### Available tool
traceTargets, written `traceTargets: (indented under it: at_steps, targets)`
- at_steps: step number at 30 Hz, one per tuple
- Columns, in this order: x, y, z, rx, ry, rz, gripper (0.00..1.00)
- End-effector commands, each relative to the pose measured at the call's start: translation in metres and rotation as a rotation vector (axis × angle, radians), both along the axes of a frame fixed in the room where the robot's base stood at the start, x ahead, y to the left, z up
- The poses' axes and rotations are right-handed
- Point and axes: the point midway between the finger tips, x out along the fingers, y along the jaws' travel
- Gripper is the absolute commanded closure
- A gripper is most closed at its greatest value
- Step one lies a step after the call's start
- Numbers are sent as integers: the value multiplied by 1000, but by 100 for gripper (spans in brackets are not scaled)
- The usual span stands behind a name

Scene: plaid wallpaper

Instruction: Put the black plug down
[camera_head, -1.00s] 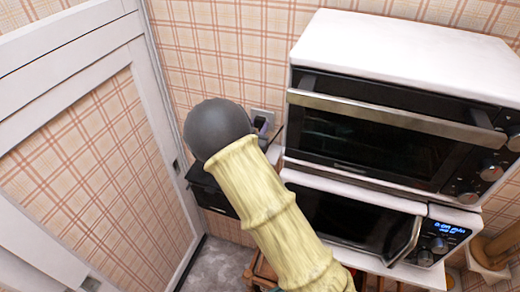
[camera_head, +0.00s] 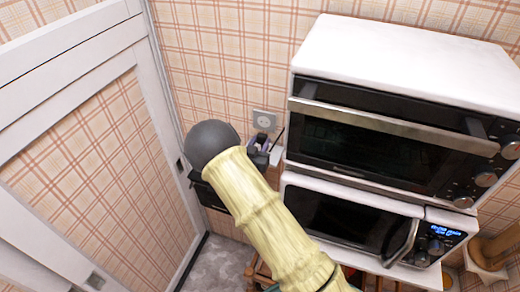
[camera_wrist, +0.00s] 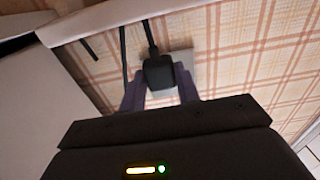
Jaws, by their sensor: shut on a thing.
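The black plug (camera_wrist: 159,72) sits between the two purple fingers of my gripper (camera_wrist: 161,84) in the wrist view. My gripper is shut on it. A black cord runs from the plug toward the upper edge of that view. Behind the plug is the pale wall socket plate (camera_wrist: 186,68), partly covered. In the head view the socket (camera_head: 264,120) shows clear on the wall with nothing in it. My gripper (camera_head: 262,144) is just below it, small and partly hidden by my arm, with the plug (camera_head: 261,137) in it.
A black toaster oven (camera_head: 385,145) with a white top stands above a microwave (camera_head: 350,218) to the right. A white panelled door or partition (camera_head: 75,130) is at left. A second thin black cord (camera_wrist: 123,60) hangs nearby.

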Motion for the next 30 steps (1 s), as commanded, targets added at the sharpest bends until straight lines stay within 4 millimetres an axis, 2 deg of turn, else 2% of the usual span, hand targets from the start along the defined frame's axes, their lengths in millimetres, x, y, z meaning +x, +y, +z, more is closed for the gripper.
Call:
traceTargets:
  at_steps: [6,9,30]
  targets:
    - [0,0,-26,-3,1,0,100]
    - [0,0,-31,-1,-1,0,100]
    - [0,0,-42,0,-1,0,100]
